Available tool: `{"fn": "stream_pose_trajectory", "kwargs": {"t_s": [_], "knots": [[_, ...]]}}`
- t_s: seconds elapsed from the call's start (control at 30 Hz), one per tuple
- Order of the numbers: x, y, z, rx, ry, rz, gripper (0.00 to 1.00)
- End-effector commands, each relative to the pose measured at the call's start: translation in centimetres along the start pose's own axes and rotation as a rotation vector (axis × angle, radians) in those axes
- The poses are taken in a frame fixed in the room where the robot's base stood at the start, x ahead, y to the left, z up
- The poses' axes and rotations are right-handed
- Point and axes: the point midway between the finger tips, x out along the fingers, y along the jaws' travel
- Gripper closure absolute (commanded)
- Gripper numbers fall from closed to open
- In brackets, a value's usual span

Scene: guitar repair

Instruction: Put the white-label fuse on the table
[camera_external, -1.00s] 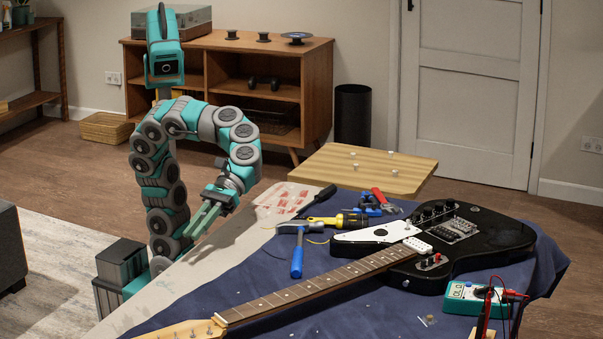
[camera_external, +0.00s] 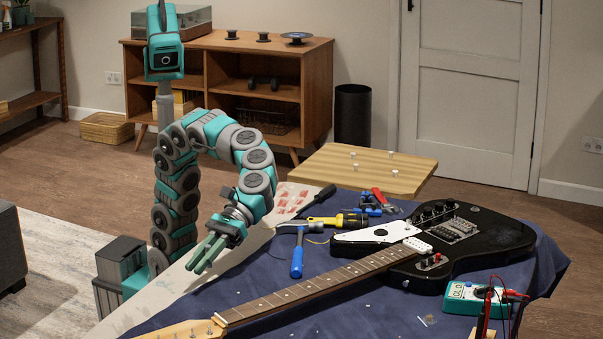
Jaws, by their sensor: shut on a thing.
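My gripper (camera_external: 197,268) is above the left edge of the table (camera_external: 152,303), pointing down and left. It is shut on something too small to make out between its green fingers. I cannot pick out the white-label fuse or read any label. The table has a pale bare strip along its left side, and a dark blue cloth (camera_external: 262,278) covers most of the rest. A few tiny light specks lie on the cloth near the front right, too small to identify.
A black-and-white electric guitar (camera_external: 480,245) lies across the table, its neck towards the front left. A teal multimeter (camera_external: 462,299) is at the right. Cloth left of the hammer is clear.

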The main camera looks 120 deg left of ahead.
Motion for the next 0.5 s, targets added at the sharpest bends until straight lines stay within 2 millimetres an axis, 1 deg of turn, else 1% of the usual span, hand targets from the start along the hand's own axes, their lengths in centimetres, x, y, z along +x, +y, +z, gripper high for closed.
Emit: {"fn": "stream_pose_trajectory", "kwargs": {"t_s": [0.1, 0.4, 0.5], "knots": [[0.9, 1.3, 0.2, -0.001, 0.001, -0.001, 1.00], [1.8, 2.6, 0.5, 0.000, 0.000, 0.002, 1.00], [2.4, 2.5, -0.6, -0.004, -0.001, -0.002, 1.00]]}}
